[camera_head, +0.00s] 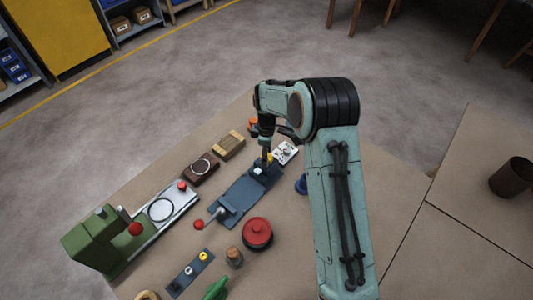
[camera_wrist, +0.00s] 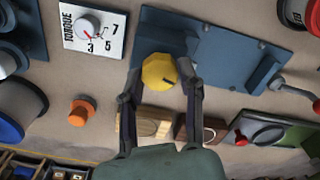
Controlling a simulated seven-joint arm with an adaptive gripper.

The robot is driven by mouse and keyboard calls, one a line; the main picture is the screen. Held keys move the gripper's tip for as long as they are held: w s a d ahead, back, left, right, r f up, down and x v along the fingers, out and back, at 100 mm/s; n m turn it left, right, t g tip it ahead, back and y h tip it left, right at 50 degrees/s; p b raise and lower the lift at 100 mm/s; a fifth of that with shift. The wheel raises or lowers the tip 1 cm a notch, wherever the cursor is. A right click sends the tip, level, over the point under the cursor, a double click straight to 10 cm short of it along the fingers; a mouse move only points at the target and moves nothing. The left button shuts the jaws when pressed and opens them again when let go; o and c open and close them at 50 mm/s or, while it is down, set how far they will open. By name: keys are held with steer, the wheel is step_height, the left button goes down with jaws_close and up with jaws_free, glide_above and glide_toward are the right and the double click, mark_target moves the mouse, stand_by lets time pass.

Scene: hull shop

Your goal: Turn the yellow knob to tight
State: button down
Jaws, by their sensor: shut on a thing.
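The yellow knob (camera_wrist: 158,72) sits on one end of a blue-grey fixture (camera_wrist: 222,48). It has a dark mark on its face, pointing to the lower right in the wrist view. My gripper (camera_wrist: 160,80) has one finger on each side of the knob and is shut on it. In the head view a little of the knob (camera_head: 269,157) shows under my gripper (camera_head: 266,150). A white TORQUE dial card (camera_wrist: 80,42) with numbers 3, 5 and 7 lies beside the fixture. Its red needle shows, but I cannot tell its exact reading.
An orange-topped piece (camera_wrist: 78,112), a wooden block (camera_head: 229,146) and a dark brown block (camera_head: 201,170) lie close by. A red round pot (camera_head: 257,233) and a green machine (camera_head: 92,243) stand nearer the front. The right of the table is mostly clear.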

steer(key=m, duration=1.2)
steer(key=shift+f+m, duration=0.1)
steer(key=shift+m, duration=0.3)
steer(key=m, duration=1.3)
steer(key=c, duration=0.7)
jaws_free()
